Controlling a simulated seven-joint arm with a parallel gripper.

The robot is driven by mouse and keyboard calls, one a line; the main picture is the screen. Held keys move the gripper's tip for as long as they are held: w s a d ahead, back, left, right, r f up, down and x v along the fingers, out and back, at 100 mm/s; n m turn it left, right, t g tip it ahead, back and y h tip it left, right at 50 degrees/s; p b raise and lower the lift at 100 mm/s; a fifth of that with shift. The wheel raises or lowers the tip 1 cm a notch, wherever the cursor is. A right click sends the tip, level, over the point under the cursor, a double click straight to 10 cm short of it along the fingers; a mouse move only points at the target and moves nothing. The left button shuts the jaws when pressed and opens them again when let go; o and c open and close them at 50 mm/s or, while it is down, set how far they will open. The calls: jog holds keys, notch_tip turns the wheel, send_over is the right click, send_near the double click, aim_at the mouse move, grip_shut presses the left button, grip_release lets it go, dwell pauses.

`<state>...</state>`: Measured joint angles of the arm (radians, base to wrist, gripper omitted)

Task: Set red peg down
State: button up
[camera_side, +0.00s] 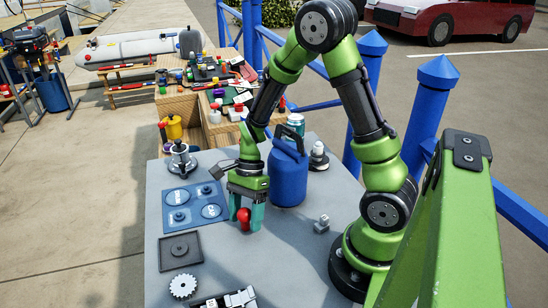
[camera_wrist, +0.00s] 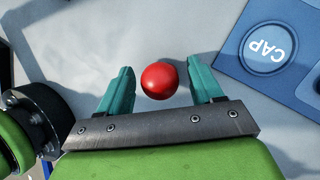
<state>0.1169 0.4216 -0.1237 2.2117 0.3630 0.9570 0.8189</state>
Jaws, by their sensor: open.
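The red peg (camera_side: 243,216) shows at the grey table top, just right of the blue mat. In the wrist view its round red top (camera_wrist: 160,80) lies between the two teal fingers, with a gap on either side. My gripper (camera_side: 247,224) points down around the peg with its fingers low over the table. It is open, and in the wrist view (camera_wrist: 160,70) neither finger touches the peg. The peg's lower part is hidden in the wrist view, and its contact with the table is hard to make out.
The blue mat (camera_side: 190,228) with round marked places, one reading CAP, lies left of the gripper. A blue jug (camera_side: 287,178) stands close on the right. A dark square tray (camera_side: 181,254) and a white gear (camera_side: 183,286) lie nearer the front.

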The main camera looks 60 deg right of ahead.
jog(key=v, duration=1.1)
jog(key=s+a+r+n+t+h, duration=0.1)
jog(key=s+a+r+n+t, duration=0.2)
jog(key=r+n, duration=0.3)
jog(key=s+a+r+n+t+h, duration=0.1)
jog(key=s+a+r+n+t, duration=0.3)
jog(key=n, duration=0.6)
jog(key=shift+s+r+n+t+h, duration=0.35)
jog(key=shift+r+t, duration=0.35)
jog(key=shift+r, duration=0.55)
jog(key=shift+w, duration=0.1)
